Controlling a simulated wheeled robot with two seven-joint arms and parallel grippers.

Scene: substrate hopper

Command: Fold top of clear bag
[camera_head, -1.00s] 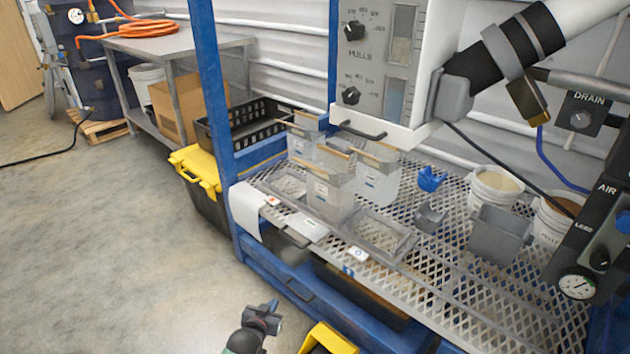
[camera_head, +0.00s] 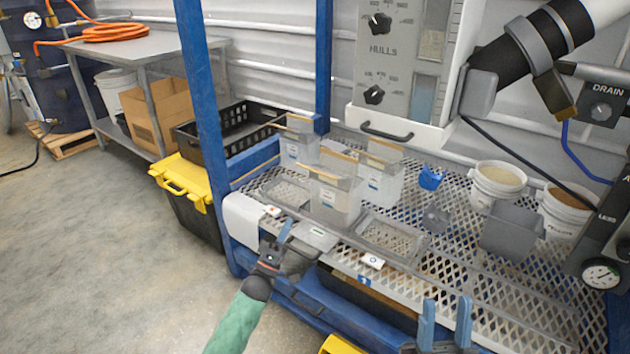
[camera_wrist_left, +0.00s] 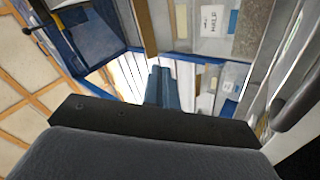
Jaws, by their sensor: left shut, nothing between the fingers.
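Three clear bags with tan strips along their tops stand together on the mesh shelf: a front bag (camera_head: 335,200), a back left bag (camera_head: 298,148) and a right bag (camera_head: 378,183). I cannot tell which one the task means. My left gripper (camera_head: 286,229) is shut and empty, in front of and below the bags near the shelf's front edge. Its closed blue fingers (camera_wrist_left: 162,78) also show in the left wrist view, apart from the labelled clear shapes beyond. My right gripper (camera_head: 446,312) is open and empty at the bottom, its two blue fingers pointing up.
A shallow clear tray (camera_head: 390,238), a blue scoop (camera_head: 431,178), a grey bin (camera_head: 510,232) and white buckets (camera_head: 497,187) share the shelf. A blue post (camera_head: 205,120) rises at its left. The control cabinet (camera_head: 400,75) hangs above. Open floor lies left.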

